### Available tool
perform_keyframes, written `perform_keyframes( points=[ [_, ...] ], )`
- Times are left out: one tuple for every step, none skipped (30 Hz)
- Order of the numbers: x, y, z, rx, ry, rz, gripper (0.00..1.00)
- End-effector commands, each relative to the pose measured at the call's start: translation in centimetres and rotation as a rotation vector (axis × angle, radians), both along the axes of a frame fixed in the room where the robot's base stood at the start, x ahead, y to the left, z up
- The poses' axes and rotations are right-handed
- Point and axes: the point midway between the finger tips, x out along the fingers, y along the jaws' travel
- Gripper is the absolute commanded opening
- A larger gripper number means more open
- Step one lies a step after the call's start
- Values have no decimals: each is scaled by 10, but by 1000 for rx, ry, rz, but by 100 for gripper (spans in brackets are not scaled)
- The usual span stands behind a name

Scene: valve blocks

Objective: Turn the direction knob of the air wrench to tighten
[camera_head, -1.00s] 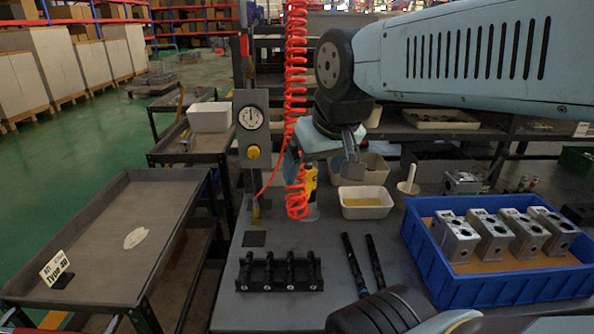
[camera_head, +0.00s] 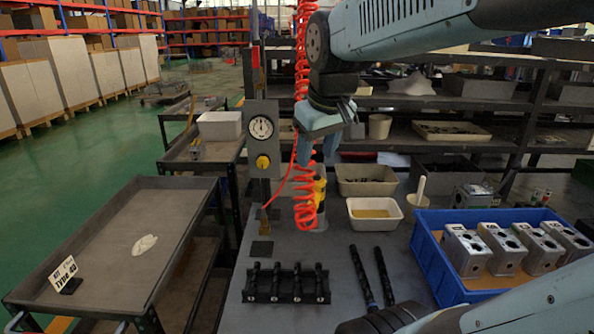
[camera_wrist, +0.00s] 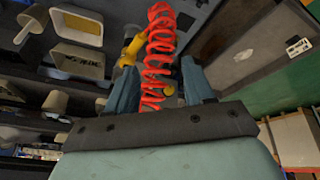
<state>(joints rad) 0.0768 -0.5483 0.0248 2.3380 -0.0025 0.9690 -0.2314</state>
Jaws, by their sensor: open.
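The air wrench (camera_head: 321,190) is a yellow and dark tool at the back of the bench, partly hidden behind the coiled red hose (camera_head: 305,213). In the wrist view the yellow tool (camera_wrist: 131,52) lies just left of the red coil (camera_wrist: 160,40). Its direction knob cannot be made out. My gripper (camera_head: 318,152) is above the wrench, close to the hose. In the wrist view my gripper (camera_wrist: 158,70) has its two blue fingers apart, with the coil showing between them and nothing clearly held.
A gauge panel (camera_head: 262,140) with a yellow knob stands left of the hose. A black rack (camera_head: 286,284), black rods (camera_head: 363,275), a white bin (camera_head: 374,217) and a blue crate of metal blocks (camera_head: 440,282) occupy the bench. A grey cart (camera_head: 110,250) stands left.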

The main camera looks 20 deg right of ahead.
Motion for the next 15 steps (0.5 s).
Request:
perform_keyframes(
  points=[
    [14,-4,2,-14,24,24,53],
    [21,-6,4,-22,37,40,53],
    [30,-9,5,-33,53,63,53],
    [38,-11,7,-40,65,81,53],
    [45,-14,7,-48,79,99,53],
    [54,-17,8,-56,95,122,53],
    [62,-20,9,-63,107,140,53],
    [69,-22,9,-69,119,158,53],
    [79,-26,10,-76,136,181,53],
    [86,-29,9,-80,149,199,53],
    [94,-32,9,-84,159,218,53],
    [104,-36,8,-89,175,242,53],
    [111,-40,7,-93,189,261,53],
    [118,-43,7,-95,201,279,53],
    [128,-48,5,-98,216,304,53]
  ],
)
